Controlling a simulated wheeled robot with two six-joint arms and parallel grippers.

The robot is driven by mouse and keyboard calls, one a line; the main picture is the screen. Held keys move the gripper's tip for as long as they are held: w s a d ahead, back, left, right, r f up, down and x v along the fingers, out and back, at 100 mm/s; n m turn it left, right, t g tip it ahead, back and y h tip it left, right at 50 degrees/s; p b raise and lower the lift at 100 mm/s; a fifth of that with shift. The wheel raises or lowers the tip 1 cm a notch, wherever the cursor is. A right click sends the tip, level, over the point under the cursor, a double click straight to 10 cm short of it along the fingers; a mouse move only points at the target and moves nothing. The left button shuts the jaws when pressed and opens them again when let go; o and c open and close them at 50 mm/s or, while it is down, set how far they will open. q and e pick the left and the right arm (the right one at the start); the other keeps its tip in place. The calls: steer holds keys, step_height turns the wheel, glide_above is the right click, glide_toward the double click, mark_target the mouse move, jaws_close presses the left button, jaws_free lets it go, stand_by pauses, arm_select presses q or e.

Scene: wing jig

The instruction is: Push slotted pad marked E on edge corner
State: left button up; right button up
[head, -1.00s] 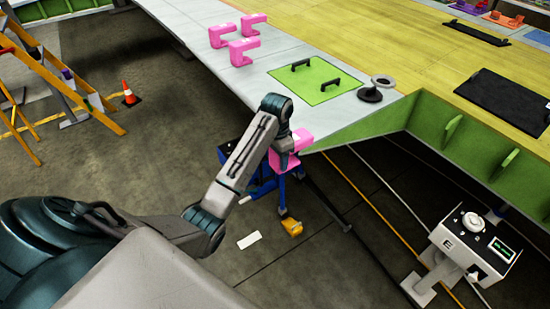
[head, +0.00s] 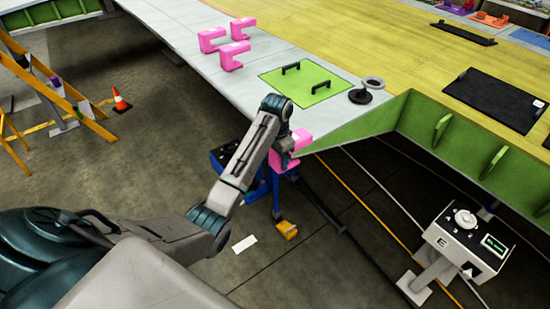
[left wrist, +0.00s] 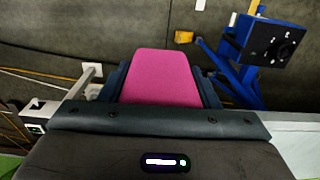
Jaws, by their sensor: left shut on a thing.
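A pink slotted pad (head: 302,139) is in my left gripper (head: 285,148), at the near corner of the wing panel's grey edge (head: 318,152). The pad overlaps that corner in the head view; I cannot tell whether it touches it or has the edge in its slot. In the left wrist view the pad (left wrist: 160,78) fills the space between the dark fingers. No letter is readable on it. Several similar pink pads (head: 233,56) stand on the grey strip farther back. My right gripper is not in view.
A green plate (head: 315,92) with black handles and a dark round-based thing (head: 367,95) lie on the panel. A white box marked E (head: 466,245) stands at lower right. A blue stand (head: 275,190) is beneath the arm. An orange ladder and cone (head: 120,103) are left.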

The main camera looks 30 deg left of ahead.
arm_select(q)
steer(key=shift+w+d, duration=0.3)
steer(key=shift+w, duration=0.4)
steer(key=shift+w, duration=0.1)
stand_by(0.4)
steer(key=o, duration=1)
steer(key=shift+d, duration=0.1)
steer(key=shift+o, duration=0.7)
steer(key=shift+w+f, duration=0.1)
steer(key=shift+w, duration=0.1)
